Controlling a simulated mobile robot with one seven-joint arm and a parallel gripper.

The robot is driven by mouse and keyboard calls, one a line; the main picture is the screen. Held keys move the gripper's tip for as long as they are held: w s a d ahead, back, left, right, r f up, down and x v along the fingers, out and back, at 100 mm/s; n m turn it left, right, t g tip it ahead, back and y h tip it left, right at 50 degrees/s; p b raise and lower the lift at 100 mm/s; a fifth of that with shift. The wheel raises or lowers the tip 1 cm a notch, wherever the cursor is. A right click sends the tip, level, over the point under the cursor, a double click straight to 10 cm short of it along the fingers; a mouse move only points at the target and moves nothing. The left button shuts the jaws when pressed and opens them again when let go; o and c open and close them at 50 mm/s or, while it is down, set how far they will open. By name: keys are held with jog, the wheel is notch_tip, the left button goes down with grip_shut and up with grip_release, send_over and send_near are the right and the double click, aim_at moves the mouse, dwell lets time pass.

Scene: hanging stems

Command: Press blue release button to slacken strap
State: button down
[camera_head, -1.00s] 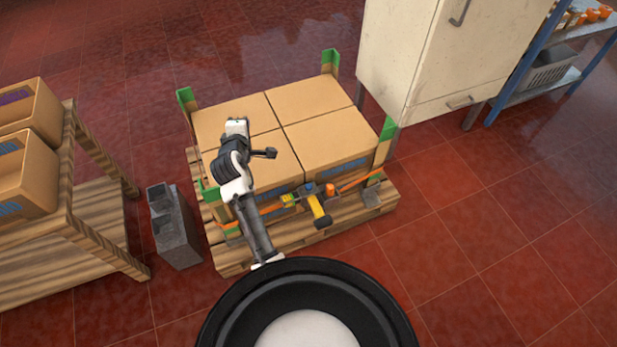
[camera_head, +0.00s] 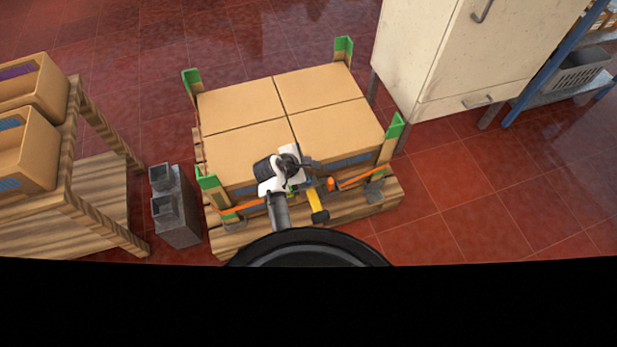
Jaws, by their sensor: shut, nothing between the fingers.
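An orange strap (camera_head: 358,177) runs along the front of the cardboard boxes (camera_head: 335,125) on the wooden pallet (camera_head: 375,208). It also shows left of my arm. A strap tool with a yellow handle (camera_head: 317,203) sits on the strap at the front of the boxes, and an orange part (camera_head: 331,184) shows at its right. My gripper (camera_head: 306,164) is over the tool's upper end, shut and partly covered by my wrist. The blue button is hidden or too small to make out. I cannot tell whether the gripper touches the tool.
Green-topped corner posts (camera_head: 394,126) stand at the load's corners. A grey concrete block (camera_head: 177,215) stands left of the pallet, beside a wooden rack (camera_head: 95,205) with boxes. A cream cabinet (camera_head: 420,60) and a blue-framed shelf (camera_head: 545,75) are at right. The floor at right is clear.

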notch_tip(320, 180, down, 6)
jog(key=b, duration=0.7)
jog(key=shift+f+b, duration=0.2)
jog(key=shift+b, duration=0.2)
jog(key=shift+f+b, duration=0.5)
jog(key=shift+f, duration=0.7)
jog(key=shift+f, duration=0.1)
dwell(0.6)
jog(key=shift+f, duration=0.3)
jog(key=shift+f, duration=0.6)
dwell(0.8)
jog(key=shift+r, duration=0.1)
jog(key=shift+r+p, duration=0.95)
jog(key=shift+p, duration=0.3)
